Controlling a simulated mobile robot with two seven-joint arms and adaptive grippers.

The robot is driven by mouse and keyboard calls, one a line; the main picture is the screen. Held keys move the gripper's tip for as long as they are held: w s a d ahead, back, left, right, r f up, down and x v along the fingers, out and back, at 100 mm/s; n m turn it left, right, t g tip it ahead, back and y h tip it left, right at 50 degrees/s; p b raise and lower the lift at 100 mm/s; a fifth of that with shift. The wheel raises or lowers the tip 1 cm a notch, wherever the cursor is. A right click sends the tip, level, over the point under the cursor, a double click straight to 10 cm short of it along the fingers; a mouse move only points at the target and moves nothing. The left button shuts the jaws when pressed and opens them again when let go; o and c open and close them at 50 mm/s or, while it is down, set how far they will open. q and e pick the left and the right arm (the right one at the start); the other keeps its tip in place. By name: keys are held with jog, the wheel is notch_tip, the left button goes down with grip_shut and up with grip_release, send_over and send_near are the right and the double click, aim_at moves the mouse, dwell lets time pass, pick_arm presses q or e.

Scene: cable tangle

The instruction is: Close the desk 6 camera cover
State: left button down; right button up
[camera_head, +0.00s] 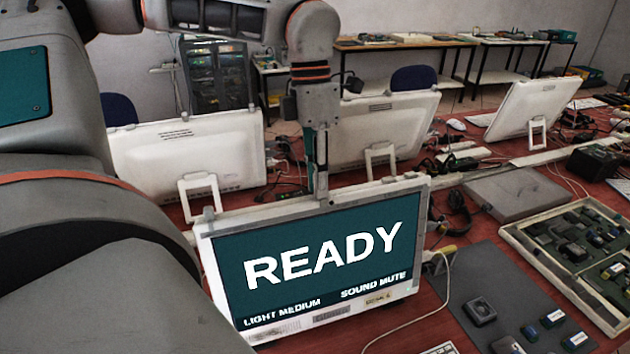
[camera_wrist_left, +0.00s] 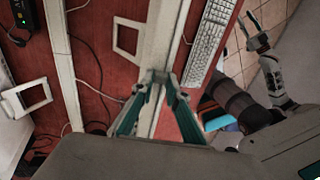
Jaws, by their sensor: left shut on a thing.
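A white-framed monitor (camera_head: 311,258) stands on the red desk, its screen reading READY, LIGHT MEDIUM and SOUND MUTE. My left gripper (camera_head: 322,196) reaches down to the middle of its top edge. In the left wrist view the fingers of my left gripper (camera_wrist_left: 158,80) converge over the monitor's narrow top edge (camera_wrist_left: 158,38). They are shut on the small camera cover there, which the fingertips mostly hide; its position is not clear.
Other white monitors (camera_head: 190,152) (camera_head: 388,122) (camera_head: 530,107) stand behind and to the right. A parts tray (camera_head: 515,238), grey mat (camera_head: 458,290), flat grey box (camera_head: 515,192) and cables crowd the desk. A keyboard (camera_wrist_left: 208,42) lies beside the monitor.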

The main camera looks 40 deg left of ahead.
pick_arm(q)
jog(key=shift+w+d, duration=0.25)
jog(key=shift+w, duration=0.2)
jog(key=shift+w+d, duration=0.2)
jog(key=shift+w, duration=0.25)
jog(key=shift+r, duration=0.1)
jog(key=c, duration=2)
grip_release()
jog(key=shift+o, duration=0.2)
jog(key=v, duration=1.2)
